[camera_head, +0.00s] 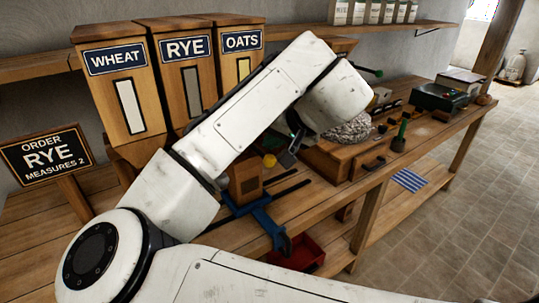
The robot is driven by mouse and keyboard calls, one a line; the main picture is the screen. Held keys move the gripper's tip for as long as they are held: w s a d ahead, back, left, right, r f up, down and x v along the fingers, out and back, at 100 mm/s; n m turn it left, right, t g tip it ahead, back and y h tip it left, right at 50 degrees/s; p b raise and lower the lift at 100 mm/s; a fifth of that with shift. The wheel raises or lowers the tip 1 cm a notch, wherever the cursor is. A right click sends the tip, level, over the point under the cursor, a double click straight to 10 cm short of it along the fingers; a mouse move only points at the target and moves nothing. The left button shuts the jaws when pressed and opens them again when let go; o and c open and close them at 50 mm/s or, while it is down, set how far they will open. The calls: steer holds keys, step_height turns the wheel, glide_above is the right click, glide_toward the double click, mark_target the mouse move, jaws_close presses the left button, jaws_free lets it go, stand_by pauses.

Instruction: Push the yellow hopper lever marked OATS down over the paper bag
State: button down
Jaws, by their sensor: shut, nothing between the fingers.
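The wooden hopper labelled OATS (241,42) stands third from the left, its lower part hidden behind my arm. A small yellow knob (269,160) shows below it, beside my gripper (288,158); the rest of its lever is hidden. A brown upright thing (246,181), likely the paper bag, stands below and left of the knob, partly covered by my arm. My gripper is shut and empty, just right of the knob; I cannot tell whether they touch.
WHEAT (117,62) and RYE (186,48) hoppers stand to the left. An order sign (46,159) reads RYE, MEASURES 2. A blue frame (262,218) lies at the bench front, above a red bin (308,254).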

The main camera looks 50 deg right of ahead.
mark_target(274, 161)
steer(key=shift+f, duration=0.15)
steer(key=shift+f+b, duration=0.25)
steer(key=shift+b, duration=0.05)
steer(key=shift+f+b, duration=1.8)
steer(key=shift+f, duration=0.75)
stand_by(2.7)
steer(key=shift+r, duration=0.1)
stand_by(0.5)
steer(key=shift+r+p, duration=2.45)
steer(key=shift+r, duration=0.45)
